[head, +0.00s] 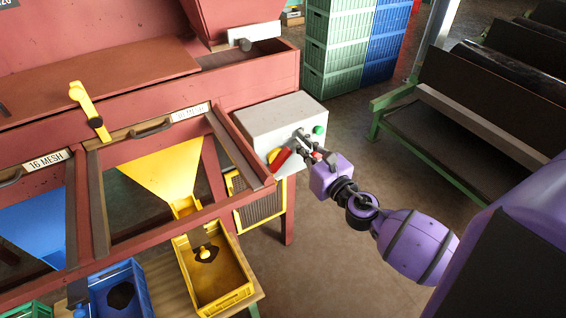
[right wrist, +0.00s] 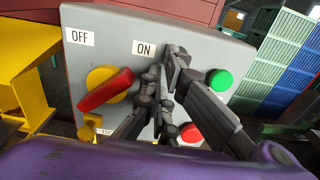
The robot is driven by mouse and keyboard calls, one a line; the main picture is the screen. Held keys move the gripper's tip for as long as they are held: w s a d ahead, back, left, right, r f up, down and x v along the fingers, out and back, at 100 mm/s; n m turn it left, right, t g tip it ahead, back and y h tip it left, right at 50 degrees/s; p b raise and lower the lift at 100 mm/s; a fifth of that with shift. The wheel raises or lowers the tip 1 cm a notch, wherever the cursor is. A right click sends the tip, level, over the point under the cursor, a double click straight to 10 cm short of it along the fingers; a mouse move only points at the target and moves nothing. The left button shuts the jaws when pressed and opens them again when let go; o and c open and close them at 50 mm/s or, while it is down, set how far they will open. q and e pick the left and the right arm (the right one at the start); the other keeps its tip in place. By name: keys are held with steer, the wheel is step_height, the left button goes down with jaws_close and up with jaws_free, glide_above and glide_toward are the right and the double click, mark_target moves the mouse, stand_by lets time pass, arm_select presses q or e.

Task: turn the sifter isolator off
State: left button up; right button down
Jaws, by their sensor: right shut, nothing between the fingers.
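The sifter isolator is a red handle (head: 281,159) on a yellow round base on the front of a grey control box (head: 283,116). In the right wrist view the handle (right wrist: 106,90) slants across its yellow base (right wrist: 101,76), its upper end toward the right. An OFF label (right wrist: 80,37) is at the upper left and an ON label (right wrist: 143,48) at the upper right. My right gripper (head: 304,143) is shut and empty, just right of the handle. In the wrist view its fingertips (right wrist: 166,72) are below and right of the ON label. My left gripper is out of view.
A green button (right wrist: 220,80) and a red button (right wrist: 190,132) are on the box close to my right fingers. The red sorter frame (head: 255,85) is left of the box. Stacked crates (head: 335,50) stand behind. Open floor lies in front of the box.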

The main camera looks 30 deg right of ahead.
mark_target(277, 156)
steer(key=shift+w, duration=0.4)
steer(key=shift+s, duration=0.15)
steer(key=shift+s, duration=0.7)
steer(key=shift+a+r+p, duration=0.1)
steer(key=shift+a+p, duration=0.3)
steer(key=shift+a, duration=0.45)
steer(key=shift+s+a+p, duration=0.15)
steer(key=shift+a+p, duration=0.15)
steer(key=shift+a, duration=0.45)
steer(key=shift+s+a+p, duration=0.1)
steer(key=shift+a+p, duration=0.15)
steer(key=shift+a, duration=0.45)
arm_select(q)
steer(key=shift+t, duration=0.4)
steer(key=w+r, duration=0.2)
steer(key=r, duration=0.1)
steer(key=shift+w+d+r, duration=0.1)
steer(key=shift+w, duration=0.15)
arm_select(e)
steer(key=shift+a+f, duration=0.1)
steer(key=shift+f, duration=0.1)
steer(key=shift+s, duration=0.15)
